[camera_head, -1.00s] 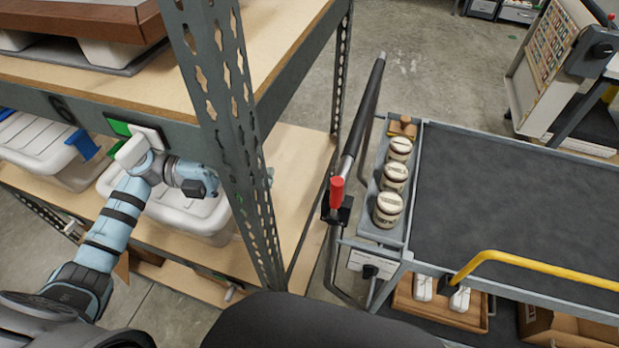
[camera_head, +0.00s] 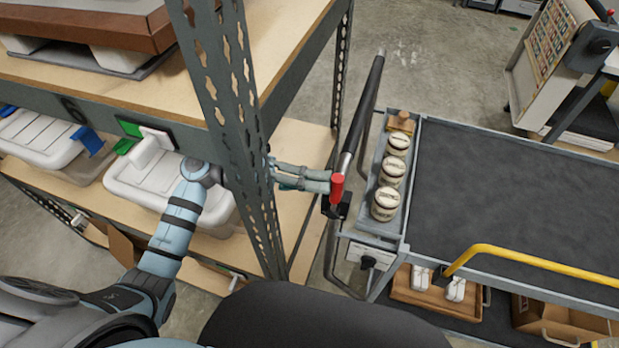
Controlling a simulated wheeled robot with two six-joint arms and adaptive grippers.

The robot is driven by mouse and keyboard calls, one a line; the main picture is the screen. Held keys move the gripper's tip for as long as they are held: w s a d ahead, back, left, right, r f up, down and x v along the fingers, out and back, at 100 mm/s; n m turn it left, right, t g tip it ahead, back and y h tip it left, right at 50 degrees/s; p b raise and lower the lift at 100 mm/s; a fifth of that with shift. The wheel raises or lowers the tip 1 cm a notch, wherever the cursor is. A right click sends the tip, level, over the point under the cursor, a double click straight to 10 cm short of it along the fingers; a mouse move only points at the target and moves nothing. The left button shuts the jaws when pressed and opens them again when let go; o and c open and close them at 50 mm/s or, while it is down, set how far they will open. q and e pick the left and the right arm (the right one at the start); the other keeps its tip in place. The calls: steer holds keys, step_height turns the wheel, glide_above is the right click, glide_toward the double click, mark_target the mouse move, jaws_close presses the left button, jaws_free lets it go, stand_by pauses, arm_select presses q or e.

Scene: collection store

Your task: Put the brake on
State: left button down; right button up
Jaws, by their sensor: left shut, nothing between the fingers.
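The brake is most likely the red lever (camera_head: 338,188), which stands upright on a black mount (camera_head: 336,208) on the cart's push handle. The dark handle bar (camera_head: 362,112) rises from there toward the back. My left gripper (camera_head: 326,181) reaches past the shelf post from the left. It is shut and empty, its fingertips at the left side of the red lever. I cannot tell whether they touch it. The post hides part of my left wrist. My right gripper is not in view.
The perforated shelf post (camera_head: 232,110) stands close against my left arm. The cart (camera_head: 520,200) carries several lidded jars (camera_head: 387,203) in a side tray next to the handle. A yellow rail (camera_head: 540,262) crosses its near side. White lidded bins (camera_head: 160,190) sit on the shelf.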

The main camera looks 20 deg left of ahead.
arm_select(q)
steer(key=shift+d+r, duration=0.2)
steer(key=shift+d, duration=0.15)
steer(key=shift+a, duration=0.1)
steer(key=s+a+r+b, duration=0.1)
steer(key=a+b, duration=0.2)
steer(key=a, duration=1)
steer(key=shift+s+a, duration=0.35)
steer(key=shift+s, duration=0.05)
